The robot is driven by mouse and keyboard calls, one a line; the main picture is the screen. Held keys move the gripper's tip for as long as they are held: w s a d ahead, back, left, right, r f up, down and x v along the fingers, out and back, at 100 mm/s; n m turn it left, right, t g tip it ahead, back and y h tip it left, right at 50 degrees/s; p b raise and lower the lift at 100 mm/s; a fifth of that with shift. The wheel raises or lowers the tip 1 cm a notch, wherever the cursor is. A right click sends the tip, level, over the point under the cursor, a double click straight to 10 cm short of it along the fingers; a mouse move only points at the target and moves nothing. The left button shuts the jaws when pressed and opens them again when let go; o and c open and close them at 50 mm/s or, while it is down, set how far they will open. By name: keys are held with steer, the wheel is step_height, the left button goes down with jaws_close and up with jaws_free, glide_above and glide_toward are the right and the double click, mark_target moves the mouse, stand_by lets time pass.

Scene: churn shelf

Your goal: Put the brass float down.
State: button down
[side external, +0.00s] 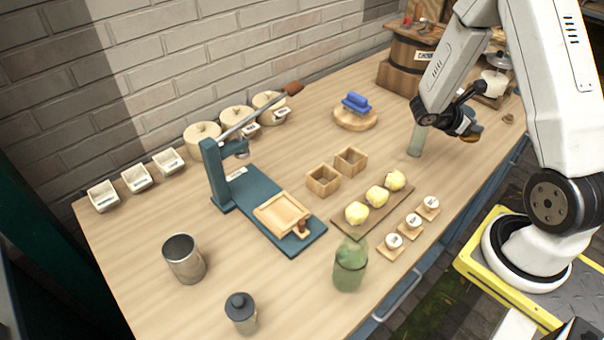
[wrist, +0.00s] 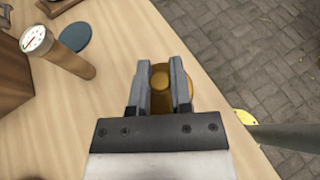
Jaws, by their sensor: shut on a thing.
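The brass float (wrist: 161,82) is round and golden, held between the two fingers of my gripper (wrist: 160,90) in the wrist view. The fingers hide its sides. In the side view my gripper (side external: 466,122) is over the right part of the bench, and the float (side external: 473,133) shows as a small brass patch under it. I cannot tell whether the float touches the bench top. The bench (side external: 300,130) is light wood.
A pale green glass cylinder (side external: 417,141) stands just left of my gripper. A wooden barrel (side external: 408,65) stands behind. In the wrist view, a wooden cylinder with a dial (wrist: 62,52) and a blue-grey disc (wrist: 76,38) are at left. Bare bench lies around the float.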

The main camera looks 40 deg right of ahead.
steer(key=shift+w+d+r+n+t+h, duration=0.15)
steer(key=shift+w+d+n+t+h, duration=0.1)
steer(key=shift+w+d+n+t, duration=0.45)
steer(key=shift+w+d+r+n+t+h, duration=0.15)
steer(key=shift+w+d+n+t+h, duration=0.1)
steer(key=shift+w+d+n+t, duration=0.4)
steer(key=shift+s+a, duration=0.1)
steer(key=shift+f, duration=2.25)
steer(key=shift+f, duration=1.8)
steer(key=shift+f, duration=0.55)
steer(key=c, duration=0.5)
jaws_free()
steer(key=shift+c, duration=0.2)
